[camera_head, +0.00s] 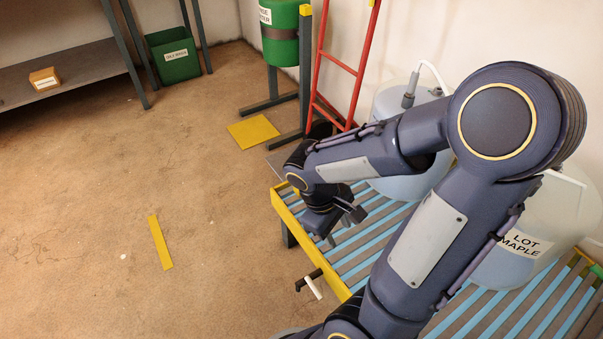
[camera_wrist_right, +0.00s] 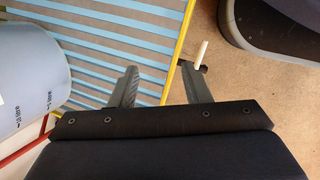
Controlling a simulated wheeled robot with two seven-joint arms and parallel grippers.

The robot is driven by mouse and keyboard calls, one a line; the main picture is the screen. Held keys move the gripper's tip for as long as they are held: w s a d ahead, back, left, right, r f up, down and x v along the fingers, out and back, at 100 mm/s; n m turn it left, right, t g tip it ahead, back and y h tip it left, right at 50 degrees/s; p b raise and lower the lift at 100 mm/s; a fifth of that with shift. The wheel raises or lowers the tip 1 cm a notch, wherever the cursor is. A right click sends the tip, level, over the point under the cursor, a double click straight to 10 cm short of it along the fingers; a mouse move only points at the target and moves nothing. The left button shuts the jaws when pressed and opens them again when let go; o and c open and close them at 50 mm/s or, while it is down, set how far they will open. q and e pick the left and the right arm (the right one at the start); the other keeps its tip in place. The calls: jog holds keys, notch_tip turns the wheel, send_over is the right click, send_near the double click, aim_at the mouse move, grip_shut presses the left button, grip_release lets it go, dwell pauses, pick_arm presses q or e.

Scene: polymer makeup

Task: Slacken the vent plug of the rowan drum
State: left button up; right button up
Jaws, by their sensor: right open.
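A translucent drum labelled LOT MAPLE (camera_head: 522,243) stands on the slatted rack at the right, partly behind my right arm. A second pale blue drum (camera_head: 392,104) stands further back, with a white hose and grey fitting on top; its label is hidden, so I cannot tell if it is the rowan drum. No vent plug can be made out. My right gripper (camera_head: 345,220) is open and empty above the rack's left part, in front of the back drum. In the wrist view its two fingers (camera_wrist_right: 160,75) are apart, with a blue drum (camera_wrist_right: 33,78) to the left.
The slatted rack has a yellow edge (camera_head: 305,248). A dark fitting with a white handle (camera_head: 312,287) sticks out there. A red ladder (camera_head: 343,65), a green container (camera_head: 280,32) and a green bin (camera_head: 174,56) stand behind. The floor at left is mostly clear.

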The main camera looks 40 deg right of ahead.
jog(key=w+d+f+n+h+p, duration=0.3)
jog(key=w+d+f+n+h, duration=0.1)
jog(key=w+d+n+h, duration=0.6)
jog(key=w+a+f+n+t, duration=0.1)
jog(key=w+f+n+t, duration=0.1)
jog(key=w+n+t, duration=0.1)
jog(key=w+a+f+n+t+h+p, duration=0.1)
jog(key=w+a+f+n+t, duration=0.1)
jog(key=w+f+n+t, duration=0.1)
jog(key=w+a+f+n+t+p, duration=0.1)
jog(key=w+f+n+t, duration=0.1)
jog(key=w+n+t, duration=0.3)
jog(key=shift+w+a+f+n+t, duration=0.1)
jog(key=shift+w+f+n+t, duration=0.1)
jog(key=shift+n+t, duration=0.4)
jog(key=shift+w+a+f+n+t, duration=0.1)
jog(key=shift+f+n+t, duration=0.1)
jog(key=shift+n+t, duration=0.35)
jog(key=shift+w+f+t, duration=0.15)
jog(key=shift+f+t, duration=0.05)
jog(key=shift+t, duration=0.05)
jog(key=b+x, duration=0.2)
jog(key=x, duration=0.5)
jog(key=shift+w+d+b, duration=0.1)
jog(key=shift+w+b, duration=0.05)
jog(key=shift+b, duration=0.2)
grip_shut()
